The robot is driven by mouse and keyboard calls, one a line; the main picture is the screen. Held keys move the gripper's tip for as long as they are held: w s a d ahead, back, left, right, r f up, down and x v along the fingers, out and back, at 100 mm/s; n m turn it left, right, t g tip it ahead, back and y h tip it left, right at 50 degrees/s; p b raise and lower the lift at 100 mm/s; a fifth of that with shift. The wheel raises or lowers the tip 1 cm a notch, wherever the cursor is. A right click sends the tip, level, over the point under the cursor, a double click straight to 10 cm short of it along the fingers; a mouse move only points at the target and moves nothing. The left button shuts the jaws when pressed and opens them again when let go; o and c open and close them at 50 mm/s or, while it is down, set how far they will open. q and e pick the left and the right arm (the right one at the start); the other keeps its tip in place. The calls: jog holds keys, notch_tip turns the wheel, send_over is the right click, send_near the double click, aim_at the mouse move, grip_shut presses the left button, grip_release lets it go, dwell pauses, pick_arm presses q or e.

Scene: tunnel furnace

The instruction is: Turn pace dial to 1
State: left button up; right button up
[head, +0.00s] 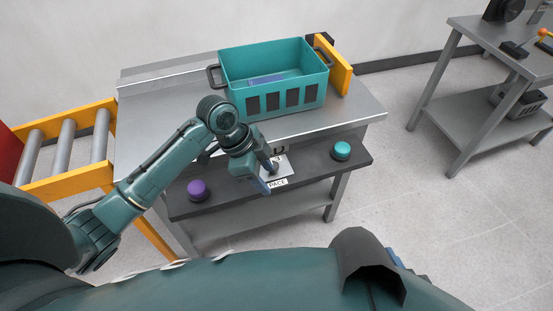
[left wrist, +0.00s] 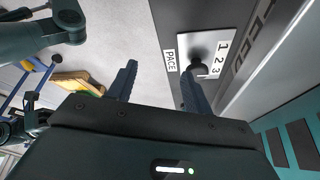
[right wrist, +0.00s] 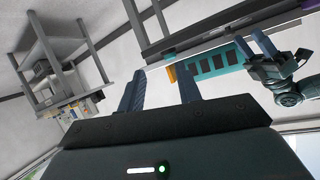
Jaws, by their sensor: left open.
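The pace dial is a black knob (head: 274,168) on a light plate (head: 287,168) on the dark front ledge of the workbench, with a PACE label (head: 277,183) in front. In the left wrist view the knob (left wrist: 197,67) sits beside the numbers 1, 2 and 3 (left wrist: 220,59); a small light mark shows on its side towards 3, but its exact setting is hard to tell. My left gripper (left wrist: 160,82) is open and empty, with one finger close to the knob; I cannot tell whether they touch. My right gripper (right wrist: 160,88) is open and empty, away from the dial.
A purple button (head: 197,190) is left of the dial and a teal button (head: 341,151) is right of it. A teal crate (head: 275,101) stands behind on the bench. A roller conveyor (head: 67,140) adjoins at left; a grey table (head: 485,85) stands at right.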

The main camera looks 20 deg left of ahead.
pick_arm(q)
jog(key=w+a+r+m+g, duration=0.2)
jog(key=w+a+r+m, duration=0.25)
jog(key=w+r, duration=0.4)
jog(key=x, duration=0.3)
jog(key=s+b+x, duration=0.1)
jog(key=x, duration=0.3)
jog(key=s+x, duration=0.1)
jog(key=x, duration=0.2)
jog(key=shift+f, duration=0.5)
pick_arm(e)
jog(key=shift+s+d+r+t, duration=0.15)
jog(key=shift+d, duration=0.25)
jog(key=shift+s+d+r+t, duration=0.1)
jog(key=shift+d+t, duration=0.05)
jog(key=shift+d, duration=0.25)
pick_arm(q)
jog(key=c, duration=1)
jog(key=shift+o, duration=0.2)
pick_arm(e)
jog(key=shift+w+a, duration=0.1)
